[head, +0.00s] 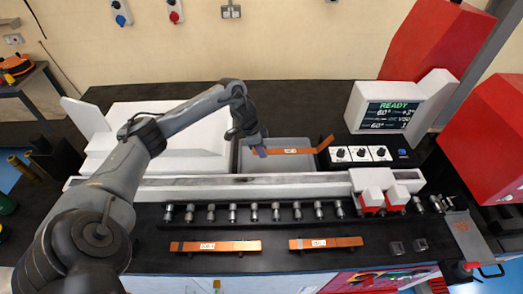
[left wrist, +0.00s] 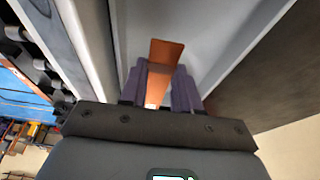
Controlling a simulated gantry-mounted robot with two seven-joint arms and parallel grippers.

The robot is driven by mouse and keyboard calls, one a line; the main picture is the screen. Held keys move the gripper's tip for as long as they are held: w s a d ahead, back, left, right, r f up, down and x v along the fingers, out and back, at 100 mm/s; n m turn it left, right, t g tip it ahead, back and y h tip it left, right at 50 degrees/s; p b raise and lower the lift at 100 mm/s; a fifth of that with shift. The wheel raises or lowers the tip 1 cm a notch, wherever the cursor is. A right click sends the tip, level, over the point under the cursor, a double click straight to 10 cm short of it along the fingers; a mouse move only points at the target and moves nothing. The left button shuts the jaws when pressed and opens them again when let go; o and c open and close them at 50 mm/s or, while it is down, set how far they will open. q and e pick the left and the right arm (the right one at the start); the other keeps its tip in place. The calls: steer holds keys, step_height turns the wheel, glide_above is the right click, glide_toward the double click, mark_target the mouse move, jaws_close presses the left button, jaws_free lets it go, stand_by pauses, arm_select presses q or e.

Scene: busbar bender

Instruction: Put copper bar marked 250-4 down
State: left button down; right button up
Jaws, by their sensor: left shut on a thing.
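A copper bar (head: 290,151) with a white label and an upturned right end is held over a grey tray (head: 280,164) behind the long white rail. The label is too small to read. My left gripper (head: 260,150) is shut on the bar near its left end. In the left wrist view the purple fingers (left wrist: 160,88) clamp the bar (left wrist: 165,54), whose bent end stands out beyond them, with the grey tray floor around it. I cannot tell whether the bar touches the tray. My right gripper is not in view.
Two more labelled copper bars, one left (head: 230,246) and one right (head: 345,241), lie on the black bench front. A row of metal rollers (head: 254,212) lines the white rail (head: 290,187). A control panel with a "READY" screen (head: 393,115) stands right of the tray.

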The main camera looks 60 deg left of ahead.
arm_select(q)
steer(key=shift+f, duration=1.2)
steer(key=c, duration=0.8)
jaws_free()
steer(key=shift+r, duration=0.55)
steer(key=v, duration=0.7)
steer(key=shift+a+r, duration=0.1)
steer(key=shift+r, duration=0.15)
steer(key=shift+p+v, duration=0.5)
steer(key=shift+v, duration=1.8)
